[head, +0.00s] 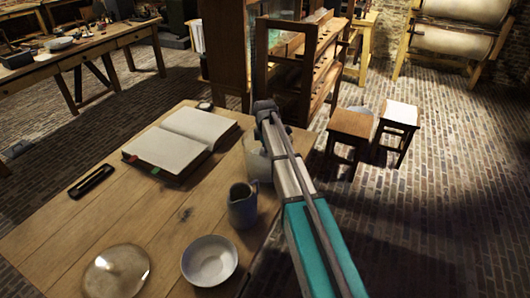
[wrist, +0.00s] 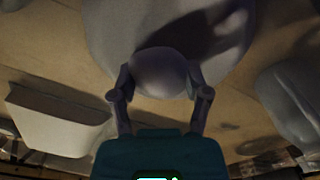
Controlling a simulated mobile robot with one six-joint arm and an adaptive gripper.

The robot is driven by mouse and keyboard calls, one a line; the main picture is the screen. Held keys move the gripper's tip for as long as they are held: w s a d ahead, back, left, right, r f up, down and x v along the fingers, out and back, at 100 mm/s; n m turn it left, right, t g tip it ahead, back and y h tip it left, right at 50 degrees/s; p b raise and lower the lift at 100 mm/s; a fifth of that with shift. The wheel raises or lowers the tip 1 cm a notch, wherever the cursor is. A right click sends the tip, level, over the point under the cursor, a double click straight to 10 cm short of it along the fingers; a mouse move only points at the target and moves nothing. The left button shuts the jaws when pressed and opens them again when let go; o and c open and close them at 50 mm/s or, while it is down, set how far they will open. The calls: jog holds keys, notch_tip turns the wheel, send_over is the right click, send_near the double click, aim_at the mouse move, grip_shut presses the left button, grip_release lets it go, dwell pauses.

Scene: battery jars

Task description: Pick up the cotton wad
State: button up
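In the wrist view, a smooth, rounded pale lump, which I take to be the cotton wad (wrist: 160,74), sits between the two fingers of my gripper (wrist: 160,84). The fingertips reach its left and right sides and appear to touch it. Behind it is a large, pale rounded surface (wrist: 108,40), probably a jar, with a dark shadow across it. I cannot tell whether the wad touches that surface. In the head view, a pale jar (head: 256,166) shows partly behind my arm. My gripper and the wad are hidden there.
On the wooden table (head: 60,235) are an open book (head: 185,142), a dark case (head: 92,182), a blue-grey jug (head: 242,206), a white bowl (head: 209,261) and a round lid (head: 116,271). The jug and bowl stand close to my arm. Two stools (head: 349,124) stand beyond the table.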

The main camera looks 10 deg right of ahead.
jog(key=shift+r, duration=0.1)
dwell(0.5)
jog(key=shift+r+p, duration=1)
jog(key=shift+p, duration=0.1)
jog(key=s+r+p, duration=1)
jog(key=s, duration=0.4)
jog(key=shift+a+r+p, duration=0.25)
jog(key=shift+r+p, duration=0.1)
jog(key=shift+p, duration=0.05)
jog(key=shift+o, duration=0.5)
jog(key=c, duration=0.4)
